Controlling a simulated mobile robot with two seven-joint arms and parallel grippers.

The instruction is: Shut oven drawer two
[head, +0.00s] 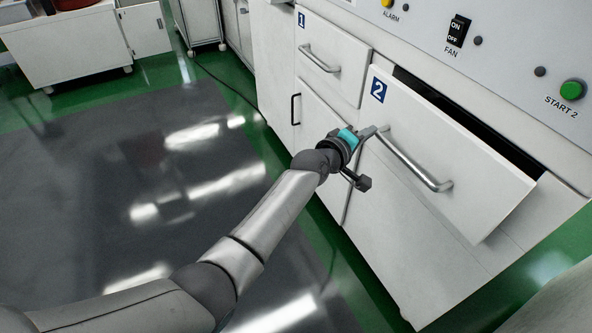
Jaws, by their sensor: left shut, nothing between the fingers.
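Drawer two (455,165) is a white front with a blue "2" label (378,89) and a long metal bar handle (415,165). It stands partly open, with a dark gap (470,120) along its top edge. My left gripper (381,130) is shut, its fingertips at the upper left end of the handle. I cannot tell whether they touch the handle or the drawer front. Nothing shows between the fingers. My right gripper is not in view.
Drawer one (333,55) looks closed beside it. The control panel (500,40) above has a fan switch (458,30) and a green START 2 button (571,90). A dark cable (225,85) lies on the floor. The grey floor (110,200) at left is clear; a white cabinet (90,45) stands beyond.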

